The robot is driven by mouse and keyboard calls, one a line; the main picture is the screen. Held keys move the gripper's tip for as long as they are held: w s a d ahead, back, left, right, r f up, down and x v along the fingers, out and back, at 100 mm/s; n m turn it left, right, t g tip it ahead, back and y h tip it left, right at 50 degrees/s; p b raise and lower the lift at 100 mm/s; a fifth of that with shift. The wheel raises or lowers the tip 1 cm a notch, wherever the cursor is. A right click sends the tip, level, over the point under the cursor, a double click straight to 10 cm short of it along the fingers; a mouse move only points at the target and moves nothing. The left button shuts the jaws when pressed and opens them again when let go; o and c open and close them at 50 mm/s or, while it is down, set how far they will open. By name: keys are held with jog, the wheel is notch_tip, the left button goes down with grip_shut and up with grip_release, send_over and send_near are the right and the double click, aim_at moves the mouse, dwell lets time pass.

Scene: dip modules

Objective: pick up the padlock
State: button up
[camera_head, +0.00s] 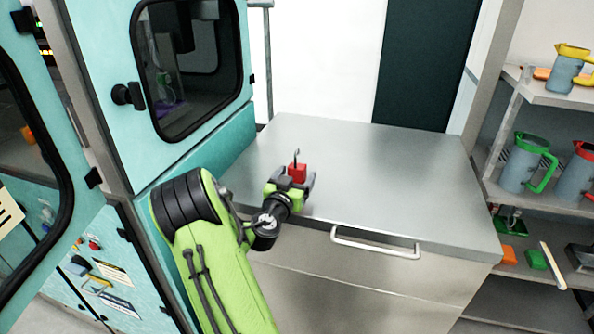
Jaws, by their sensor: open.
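A small red padlock (297,172) with a thin grey shackle pointing up is on the metal worktop (400,175), near its left side. My gripper (298,181) reaches over the worktop from the front left. Its grey fingers are open, one on each side of the padlock. I cannot tell whether either finger touches it. The lower part of the padlock is hidden behind the green gripper body.
A teal cabinet (115,60) with a dark window stands close on the left. A cabinet handle (375,246) juts out below the worktop. Shelves at the right hold a green-handled jug (522,165) and other items. Most of the worktop is clear.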

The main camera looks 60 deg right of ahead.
jog(key=shift+w+d, duration=0.15)
jog(key=shift+d, duration=0.7)
jog(key=shift+a, duration=0.15)
jog(key=shift+c, duration=0.3)
jog(key=c, duration=1.1)
